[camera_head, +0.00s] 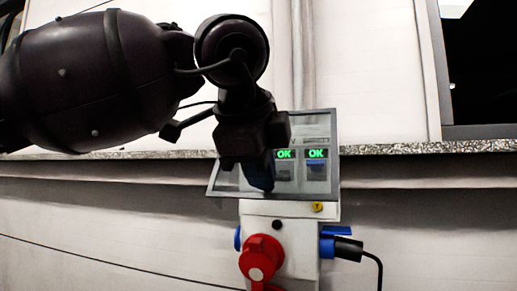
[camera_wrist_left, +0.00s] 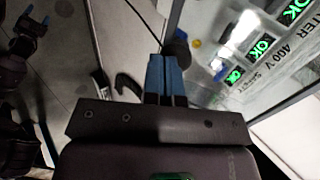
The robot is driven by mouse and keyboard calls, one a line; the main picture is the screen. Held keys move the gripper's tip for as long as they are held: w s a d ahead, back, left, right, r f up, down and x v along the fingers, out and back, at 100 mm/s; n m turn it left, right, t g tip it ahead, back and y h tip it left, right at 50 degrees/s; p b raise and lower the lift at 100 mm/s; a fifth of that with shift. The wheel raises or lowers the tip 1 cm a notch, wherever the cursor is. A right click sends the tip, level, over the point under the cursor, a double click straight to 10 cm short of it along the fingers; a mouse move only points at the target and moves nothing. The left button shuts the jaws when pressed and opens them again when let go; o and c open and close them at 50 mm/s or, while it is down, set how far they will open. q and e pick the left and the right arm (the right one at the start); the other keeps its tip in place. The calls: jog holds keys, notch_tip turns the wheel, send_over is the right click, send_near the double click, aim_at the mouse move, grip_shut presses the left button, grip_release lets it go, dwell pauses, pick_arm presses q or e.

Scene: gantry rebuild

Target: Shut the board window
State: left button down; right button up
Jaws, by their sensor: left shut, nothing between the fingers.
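The board window (camera_head: 328,130) is a grey-framed clear cover on the upper part of the white power board (camera_head: 295,235). Its lower edge looks wider than its top and seems to stand out from the board; how far, I cannot tell. Green OK displays show through it. My left gripper (camera_head: 262,182) is in front of the window's left half and hides part of it. In the left wrist view its blue fingers (camera_wrist_left: 165,78) are together and empty, beside the window pane (camera_wrist_left: 245,85). Whether they touch it is unclear. What looks like my right gripper (camera_wrist_left: 37,18) shows small at upper left.
A red plug (camera_head: 260,258) sits on the board's front and a black plug with a cable (camera_head: 348,248) on its right side. A speckled ledge (camera_head: 400,148) runs along the wall behind. A dark opening (camera_head: 485,75) is at upper right.

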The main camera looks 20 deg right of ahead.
pick_arm(q)
jog(key=x, duration=1.1)
jog(key=shift+w, duration=0.2)
jog(key=shift+r, duration=0.15)
